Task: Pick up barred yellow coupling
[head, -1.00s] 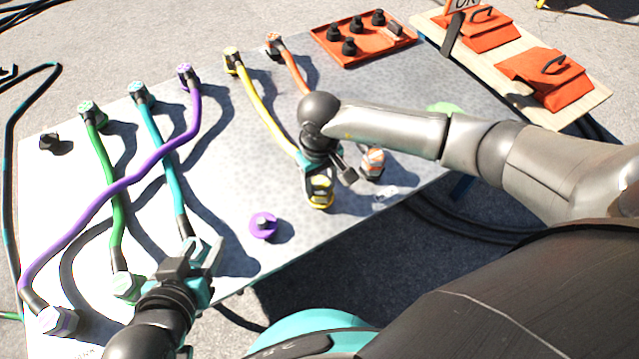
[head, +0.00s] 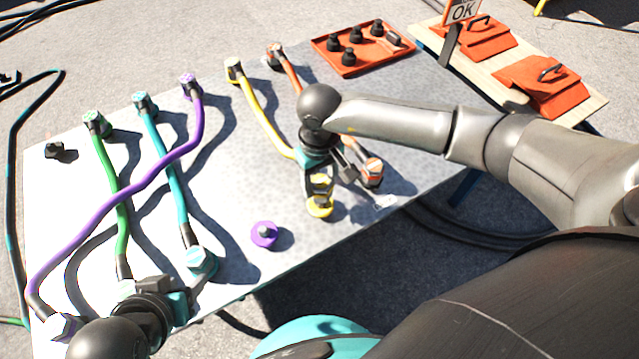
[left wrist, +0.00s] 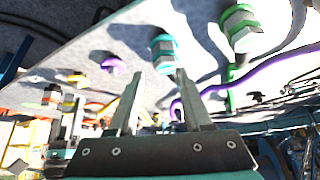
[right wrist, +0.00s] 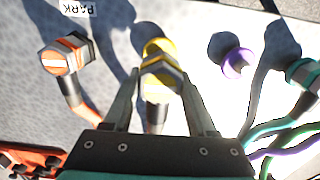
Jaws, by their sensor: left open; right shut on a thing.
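The yellow coupling (head: 321,181) is at the near end of the yellow cable (head: 262,112). My right gripper (head: 320,172) is shut on it, and the right wrist view shows the coupling (right wrist: 160,76) between the fingers. A yellow round piece (head: 319,207) is just beyond the coupling, close to the table; I cannot tell whether they touch. My left gripper (head: 160,286) is beside the near end of the green cable (head: 110,175). The left wrist view shows its fingers (left wrist: 160,85) apart and empty.
An orange coupling (head: 371,172) stands right of my right gripper. A purple piece (head: 264,234) and the cyan coupling (head: 200,261) lie to its left. The purple cable (head: 130,182) crosses the green and cyan ones. An orange tray (head: 350,50) is at the back.

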